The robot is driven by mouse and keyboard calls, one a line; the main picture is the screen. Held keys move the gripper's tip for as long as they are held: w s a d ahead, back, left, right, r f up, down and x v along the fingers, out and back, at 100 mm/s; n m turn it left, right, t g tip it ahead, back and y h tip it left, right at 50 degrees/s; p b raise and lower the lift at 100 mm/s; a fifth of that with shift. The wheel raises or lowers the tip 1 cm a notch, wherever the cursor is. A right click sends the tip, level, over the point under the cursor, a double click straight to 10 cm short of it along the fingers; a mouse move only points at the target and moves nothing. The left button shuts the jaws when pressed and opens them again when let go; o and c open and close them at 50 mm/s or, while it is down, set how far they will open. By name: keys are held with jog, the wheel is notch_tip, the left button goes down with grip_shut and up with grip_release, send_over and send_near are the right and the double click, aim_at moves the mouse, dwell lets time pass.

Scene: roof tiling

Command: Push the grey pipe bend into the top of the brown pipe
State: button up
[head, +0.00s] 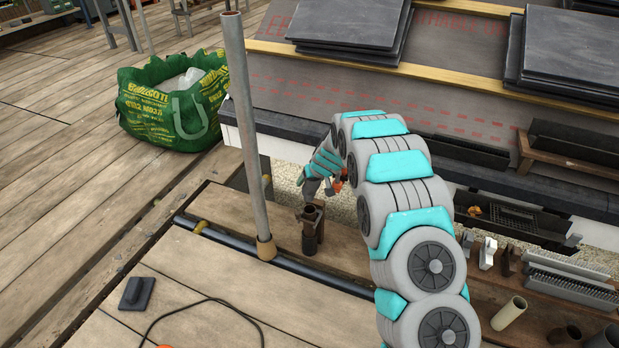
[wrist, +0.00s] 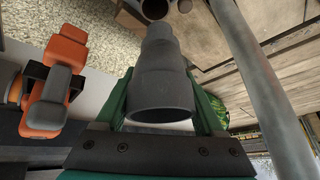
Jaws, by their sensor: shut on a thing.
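My gripper (head: 322,168) is low beside the eave, just above the brown pipe. In the wrist view its green fingers (wrist: 161,100) are shut on the grey pipe bend (wrist: 163,84), a dark grey piece with stepped, round ends. In the head view the bend (head: 311,188) shows as a small grey shape under the gripper. The brown pipe (head: 310,238) stands upright on the boards below, with its open top facing up. The bend appears above the pipe top; a gap seems to be left, but its exact alignment is hard to tell.
A grey scaffold pole (head: 246,130) stands close left of the brown pipe. An orange and grey object (wrist: 60,85) is left of the fingers in the wrist view. A green bag (head: 170,105) stands farther left. Several parts lie on the right-hand boards.

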notch_tip(320, 180, down, 4)
jog(key=shift+f+b, duration=0.1)
jog(key=shift+b, duration=0.6)
notch_tip(320, 180, down, 3)
jog(key=b, duration=0.3)
jog(key=shift+b, duration=0.35)
jog(key=shift+d+b, duration=0.2)
jog(key=shift+b, duration=0.25)
jog(key=shift+b, duration=0.75)
dwell(1.1)
dwell(0.4)
jog(key=o, duration=1.4)
jog(key=shift+c, duration=0.2)
